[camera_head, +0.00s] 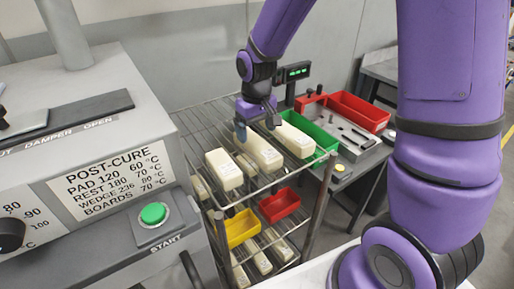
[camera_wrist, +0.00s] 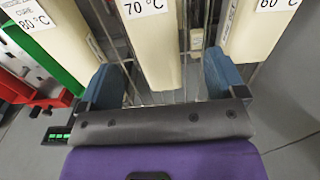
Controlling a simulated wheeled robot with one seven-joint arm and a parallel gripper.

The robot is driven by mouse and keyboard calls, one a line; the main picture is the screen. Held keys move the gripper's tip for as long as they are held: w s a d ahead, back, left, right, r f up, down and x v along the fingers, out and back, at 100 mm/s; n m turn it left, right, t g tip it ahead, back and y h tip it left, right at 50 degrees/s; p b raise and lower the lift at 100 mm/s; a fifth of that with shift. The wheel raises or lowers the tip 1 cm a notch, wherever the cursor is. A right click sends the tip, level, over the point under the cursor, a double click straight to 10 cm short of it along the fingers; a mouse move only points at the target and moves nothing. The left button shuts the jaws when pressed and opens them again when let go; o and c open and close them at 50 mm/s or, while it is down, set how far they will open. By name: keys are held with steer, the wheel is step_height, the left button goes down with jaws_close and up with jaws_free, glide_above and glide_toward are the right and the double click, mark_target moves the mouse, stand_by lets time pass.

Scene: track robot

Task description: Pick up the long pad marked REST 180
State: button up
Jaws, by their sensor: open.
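Three long cream pads lie side by side on the top shelf of a wire rack. The middle pad (camera_head: 262,155) carries a label reading 70 °C in the wrist view (camera_wrist: 155,50); its name is not readable there. The oven sign (camera_head: 110,178) lists REST 180 at 70 °C. My gripper (camera_head: 257,122) is open over the far end of the middle pad. In the wrist view, the pad's end shows between the two blue fingers (camera_wrist: 165,80), with a gap on each side. I cannot tell the height gap.
The neighbouring pads, 60 °C (camera_wrist: 258,30) and 80 °C (camera_wrist: 45,40), lie close on either side. The wire rack (camera_head: 190,125) has lower shelves with a yellow bin (camera_head: 241,228), a red bin (camera_head: 279,205) and more pads. A green bin (camera_head: 318,140) stands right of the rack.

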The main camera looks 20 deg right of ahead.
mark_target(257, 141)
steer(key=shift+w+d+f, duration=0.1)
steer(key=shift+w+f, duration=0.1)
steer(key=shift+f, duration=1.4)
steer(key=shift+w+d+f, duration=0.1)
steer(key=shift+w+f, duration=0.1)
steer(key=shift+f, duration=1.35)
steer(key=c, duration=1)
